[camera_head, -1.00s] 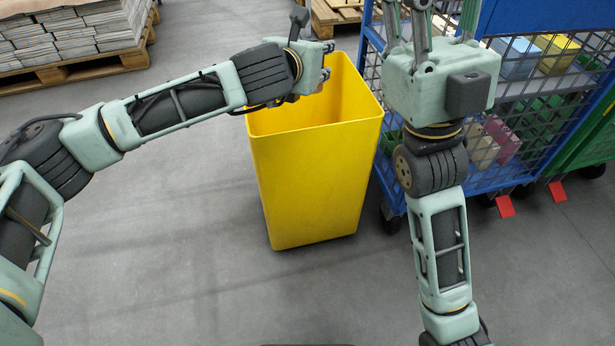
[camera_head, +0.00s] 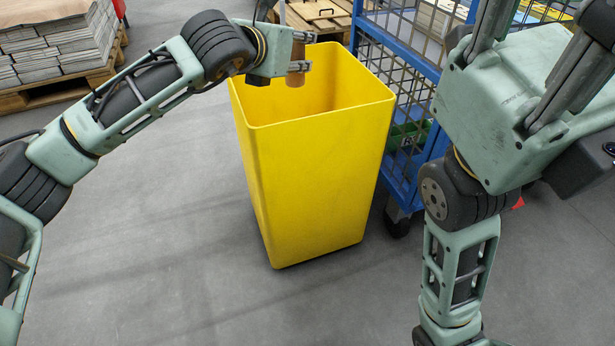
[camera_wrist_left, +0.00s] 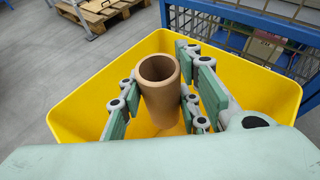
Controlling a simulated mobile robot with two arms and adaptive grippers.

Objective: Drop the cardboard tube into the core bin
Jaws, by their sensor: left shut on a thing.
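The brown cardboard tube (camera_head: 296,77) is hollow and stands roughly upright in my left gripper (camera_head: 299,53). In the left wrist view the tube (camera_wrist_left: 159,92) sits between the two finger pads of the left gripper (camera_wrist_left: 160,97), which is shut on it. The core bin (camera_head: 315,180) is a tall, open-topped yellow container. The tube is over the back part of its opening.
A blue mesh cart (camera_head: 400,125) stands close behind and right of the bin. Stacked newspapers (camera_head: 55,45) lie on a wooden pallet (camera_head: 75,85) at the back left. Another pallet (camera_head: 325,18) is behind the bin. The grey floor (camera_head: 170,230) in front and left is clear.

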